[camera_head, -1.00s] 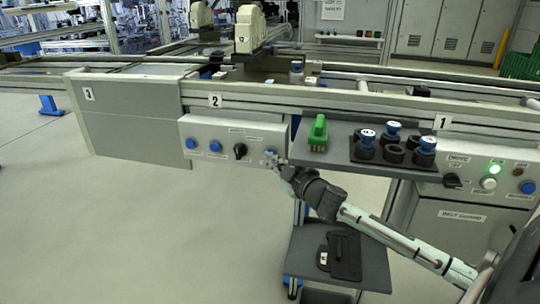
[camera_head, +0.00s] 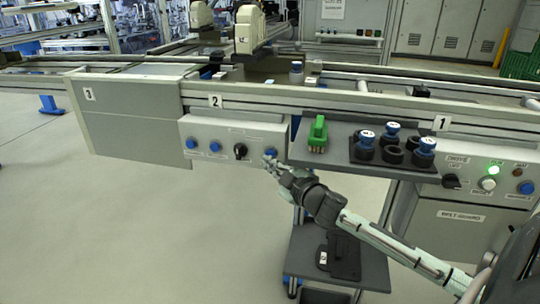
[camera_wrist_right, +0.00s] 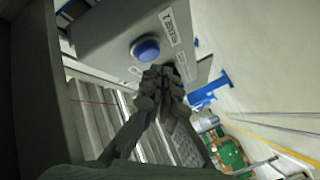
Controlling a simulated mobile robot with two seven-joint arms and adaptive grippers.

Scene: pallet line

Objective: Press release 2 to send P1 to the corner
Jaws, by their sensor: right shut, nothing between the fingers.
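The grey control box (camera_head: 228,132) under the number 2 label carries two blue buttons on the left, a black knob (camera_head: 240,150) and a blue button (camera_head: 271,153) at its right end. My right gripper (camera_head: 268,163) is shut and empty, with its fingertips just below and in front of that right-end button. In the right wrist view the closed fingertips (camera_wrist_right: 160,75) are near the blue button (camera_wrist_right: 145,50); the button face is clear and I see no clear contact. I cannot pick out P1. My left gripper is not in view.
Conveyor rails run behind. The floor at left is clear.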

